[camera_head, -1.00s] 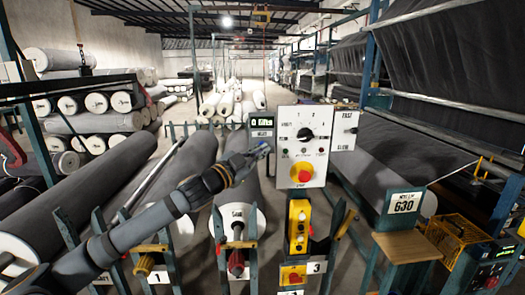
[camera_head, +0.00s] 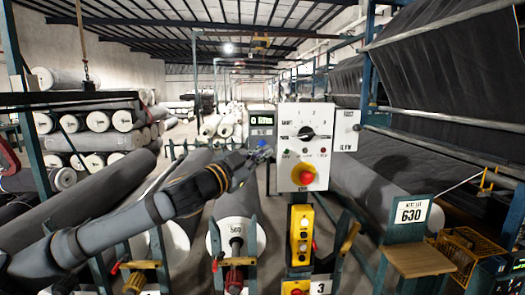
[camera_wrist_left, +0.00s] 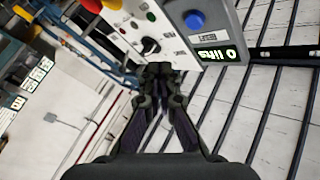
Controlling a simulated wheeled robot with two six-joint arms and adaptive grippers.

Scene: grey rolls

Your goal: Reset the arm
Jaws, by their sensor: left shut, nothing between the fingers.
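My left arm (camera_head: 150,208) reaches in from the lower left of the head view. My left gripper (camera_head: 262,154) is shut and empty, just left of the white control panel (camera_head: 290,147) and below the grey counter box (camera_head: 262,119). The counter box there (camera_wrist_left: 228,38) has a lit display and a blue button (camera_wrist_left: 195,20). I cannot tell whether the fingers touch the panel. My right gripper is in neither view.
The panel carries a red button on yellow (camera_head: 303,177) and a dark knob (camera_head: 306,132). A yellow pendant (camera_head: 301,235) hangs below it. Large grey rolls (camera_head: 75,215) lie at left.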

